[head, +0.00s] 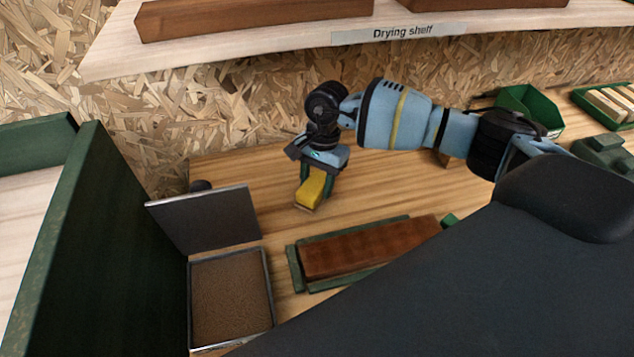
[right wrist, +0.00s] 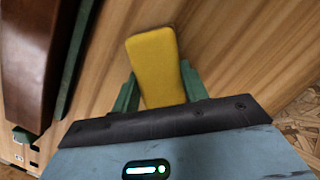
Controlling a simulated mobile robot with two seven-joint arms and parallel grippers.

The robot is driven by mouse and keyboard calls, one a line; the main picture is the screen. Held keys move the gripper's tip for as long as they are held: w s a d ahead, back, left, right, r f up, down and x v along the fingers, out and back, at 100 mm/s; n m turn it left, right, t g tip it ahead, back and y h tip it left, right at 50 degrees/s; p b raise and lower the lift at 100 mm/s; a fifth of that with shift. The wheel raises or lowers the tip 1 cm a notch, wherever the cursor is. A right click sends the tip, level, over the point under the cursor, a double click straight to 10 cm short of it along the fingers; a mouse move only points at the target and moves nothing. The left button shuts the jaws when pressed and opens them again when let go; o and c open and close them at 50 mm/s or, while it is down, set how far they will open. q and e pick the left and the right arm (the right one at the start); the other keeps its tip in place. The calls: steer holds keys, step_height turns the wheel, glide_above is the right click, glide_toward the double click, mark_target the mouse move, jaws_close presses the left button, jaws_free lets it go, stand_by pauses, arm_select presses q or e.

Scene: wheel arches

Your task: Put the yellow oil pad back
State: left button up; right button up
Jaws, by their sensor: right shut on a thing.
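The yellow oil pad (head: 311,189) is a small block, held between the fingers of my right gripper (head: 317,183) above or at the wooden bench; I cannot tell whether it touches the top. In the right wrist view the pad (right wrist: 155,66) stands out between the two green fingers of the right gripper (right wrist: 160,90). An open metal tin (head: 231,297) with a brown lining sits at the left of the bench, its grey lid (head: 204,219) raised at the back. My left gripper is not in view.
A reddish-brown wooden piece (head: 370,247) lies in a green holder (head: 295,270) right of the tin. A green wall (head: 75,240) stands at the left. The drying shelf (head: 290,45) hangs above. A green bin (head: 528,103) is at the back right. Bench between tin and gripper is clear.

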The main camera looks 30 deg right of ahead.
mark_target(320, 176)
steer(key=shift+f, duration=0.3)
steer(key=shift+f, duration=0.2)
steer(key=o, duration=1.3)
steer(key=shift+r, duration=0.15)
steer(key=shift+b+v, duration=0.35)
steer(key=shift+v, duration=3.5)
